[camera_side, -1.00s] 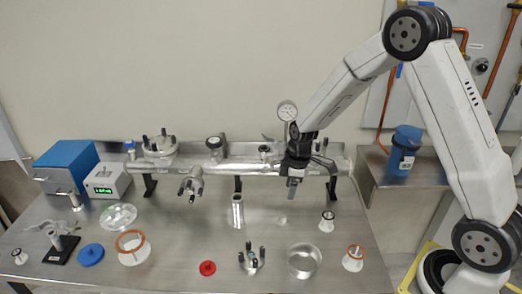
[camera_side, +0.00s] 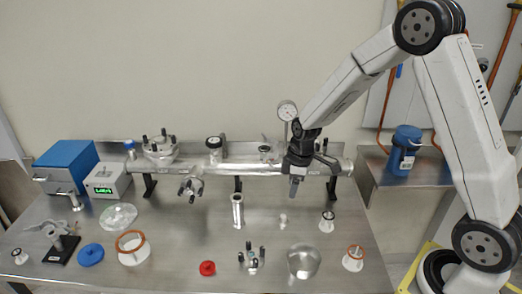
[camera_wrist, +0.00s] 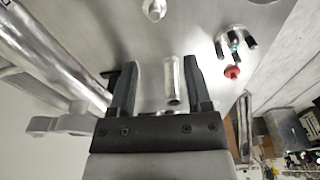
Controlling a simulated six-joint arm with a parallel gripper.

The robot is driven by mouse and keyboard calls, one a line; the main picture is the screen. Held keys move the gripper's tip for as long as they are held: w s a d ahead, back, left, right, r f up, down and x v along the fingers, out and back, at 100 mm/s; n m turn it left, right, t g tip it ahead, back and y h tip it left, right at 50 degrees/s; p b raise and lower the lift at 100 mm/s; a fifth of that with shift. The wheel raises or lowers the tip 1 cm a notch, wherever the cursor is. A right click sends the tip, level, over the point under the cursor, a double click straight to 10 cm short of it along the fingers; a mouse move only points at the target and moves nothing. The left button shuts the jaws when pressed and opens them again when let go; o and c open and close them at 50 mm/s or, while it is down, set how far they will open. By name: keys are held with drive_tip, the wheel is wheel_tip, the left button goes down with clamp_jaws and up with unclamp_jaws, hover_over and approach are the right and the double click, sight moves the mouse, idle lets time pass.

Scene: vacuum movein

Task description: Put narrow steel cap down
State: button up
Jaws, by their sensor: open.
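My gripper (camera_side: 295,187) is above the bench, in front of the right part of the horizontal steel pipe. In the wrist view its two dark fingers (camera_wrist: 160,82) are apart, with nothing held between them. A narrow upright steel cylinder (camera_side: 237,211) stands on the bench, left of and below my gripper. It also shows in the wrist view (camera_wrist: 172,78), beyond the fingers and apart from them. A small pale steel piece (camera_side: 283,220) stands below my gripper. I cannot tell which of these two is the narrow steel cap.
The steel pipe (camera_side: 260,168) with fittings runs behind. On the bench are a three-knobbed flange (camera_side: 251,260), a red cap (camera_side: 207,268), a wide steel cup (camera_side: 303,262), a small white-based piece (camera_side: 327,222) and a white cone with an orange ring (camera_side: 353,259).

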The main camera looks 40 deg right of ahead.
drive_tip(key=s+a+r+m, duration=0.2)
drive_tip(key=s+m, duration=0.2)
drive_tip(key=s, duration=0.3)
drive_tip(key=s+a+r+m+t, duration=0.1)
drive_tip(key=s+a+r+m, duration=0.1)
drive_tip(key=s, duration=0.5)
drive_tip(key=shift+a+r+m+t+h, duration=0.35)
drive_tip(key=shift+r+m, duration=0.3)
drive_tip(key=shift+m, duration=0.45)
